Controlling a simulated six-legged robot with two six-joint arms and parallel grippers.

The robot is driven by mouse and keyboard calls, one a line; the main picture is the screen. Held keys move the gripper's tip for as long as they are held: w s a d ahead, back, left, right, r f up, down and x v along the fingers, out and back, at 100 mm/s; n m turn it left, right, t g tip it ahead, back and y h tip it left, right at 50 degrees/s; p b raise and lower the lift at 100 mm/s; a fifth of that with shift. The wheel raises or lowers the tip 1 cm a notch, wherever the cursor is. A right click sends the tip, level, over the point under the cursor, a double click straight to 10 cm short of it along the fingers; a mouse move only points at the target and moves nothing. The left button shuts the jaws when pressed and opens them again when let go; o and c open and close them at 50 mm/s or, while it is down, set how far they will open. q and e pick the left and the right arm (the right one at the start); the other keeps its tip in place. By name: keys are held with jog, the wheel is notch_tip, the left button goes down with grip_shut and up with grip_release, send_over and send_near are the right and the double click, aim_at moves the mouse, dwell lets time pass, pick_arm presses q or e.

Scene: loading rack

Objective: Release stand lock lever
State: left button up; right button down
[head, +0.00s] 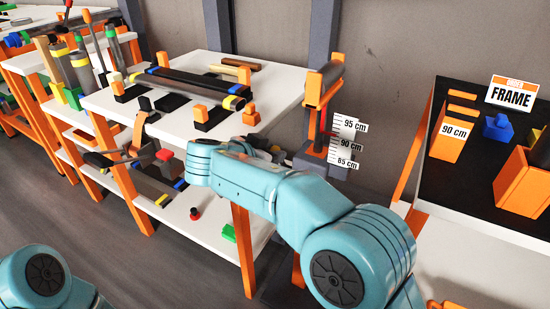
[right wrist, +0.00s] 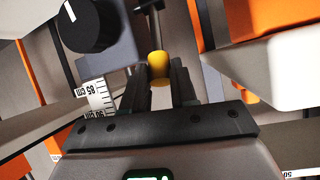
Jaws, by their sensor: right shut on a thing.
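The yellow-tipped lock lever (right wrist: 159,68) shows in the right wrist view, beside a grey block with a black knob (right wrist: 87,24). My right gripper (right wrist: 160,86) has its dark fingers on both sides of the yellow tip and is shut on it. In the head view the stand (head: 323,90) is an orange upright with a cradle on top and a height scale (head: 347,143) marked 85, 90 and 95 cm. My teal right arm reaches across in front of its base, hiding the lever and most of the gripper there. My left gripper is out of view; only a left arm link shows.
A white-topped rack (head: 285,85) with grey and black bars stands left of the stand. A dark-topped table (head: 450,165) with an orange block marked 90 cm, a blue part and a FRAME sign (head: 512,92) is at the right. Grey wall posts rise behind.

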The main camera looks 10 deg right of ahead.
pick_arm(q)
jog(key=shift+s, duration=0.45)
pick_arm(e)
jog(key=shift+s, duration=0.15)
jog(key=c, duration=0.9)
grip_release()
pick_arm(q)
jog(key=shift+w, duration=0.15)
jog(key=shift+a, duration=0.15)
